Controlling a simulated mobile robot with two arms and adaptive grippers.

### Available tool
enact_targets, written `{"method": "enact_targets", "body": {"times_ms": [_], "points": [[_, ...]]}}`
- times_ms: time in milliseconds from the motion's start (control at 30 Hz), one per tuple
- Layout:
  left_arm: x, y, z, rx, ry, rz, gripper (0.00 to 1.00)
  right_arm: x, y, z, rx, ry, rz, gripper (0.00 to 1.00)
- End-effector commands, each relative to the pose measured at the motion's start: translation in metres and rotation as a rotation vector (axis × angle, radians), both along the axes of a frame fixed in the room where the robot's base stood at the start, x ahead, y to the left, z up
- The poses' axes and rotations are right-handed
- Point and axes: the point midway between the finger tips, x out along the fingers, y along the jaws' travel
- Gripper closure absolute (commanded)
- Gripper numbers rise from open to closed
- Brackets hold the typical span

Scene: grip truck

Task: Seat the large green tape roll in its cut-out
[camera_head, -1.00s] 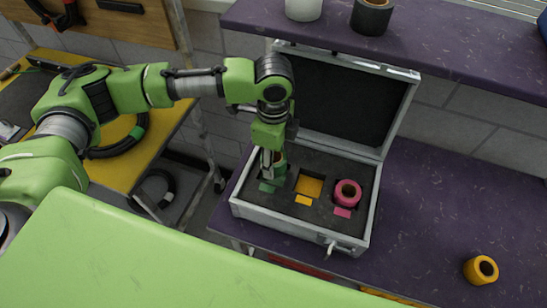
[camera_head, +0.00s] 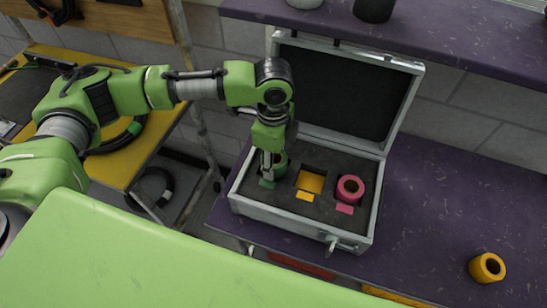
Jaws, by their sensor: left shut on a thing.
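An open silver case (camera_head: 290,228) with dark foam stands on the purple bench. My left gripper (camera_head: 272,172) points down over the left part of the foam, shut on the green tape roll (camera_head: 281,160). The roll is partly hidden by the fingers; it is at the green cut-out, and I cannot tell how deep it sits. A green label (camera_head: 266,183) lies in front of it. The yellow cut-out (camera_head: 311,181) in the middle is empty. The pink roll (camera_head: 350,188) sits in the right cut-out. My right gripper does not show.
A yellow roll (camera_head: 487,268) lies on the purple bench (camera_head: 430,220) at the right. The case's raised lid (camera_head: 345,95) stands behind the foam, under a purple shelf (camera_head: 440,50). A yellow cart (camera_head: 115,165) stands at the left.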

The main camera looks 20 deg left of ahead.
Motion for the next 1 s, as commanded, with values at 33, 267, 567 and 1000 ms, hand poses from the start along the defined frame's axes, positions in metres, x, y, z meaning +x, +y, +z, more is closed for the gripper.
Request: {"method": "enact_targets", "body": {"times_ms": [33,267,567,1000], "points": [[-0.002,0.000,-0.003,0.001,0.005,-0.001,0.82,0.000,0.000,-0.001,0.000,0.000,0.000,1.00],[-0.003,0.000,-0.004,0.001,0.007,-0.001,0.39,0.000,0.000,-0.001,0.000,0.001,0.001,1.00],[-0.002,0.000,-0.001,0.001,0.005,-0.001,0.39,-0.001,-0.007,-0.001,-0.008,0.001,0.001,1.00],[-0.001,-0.001,0.077,-0.001,0.000,-0.001,0.39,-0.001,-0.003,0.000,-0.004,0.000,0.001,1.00]]}}
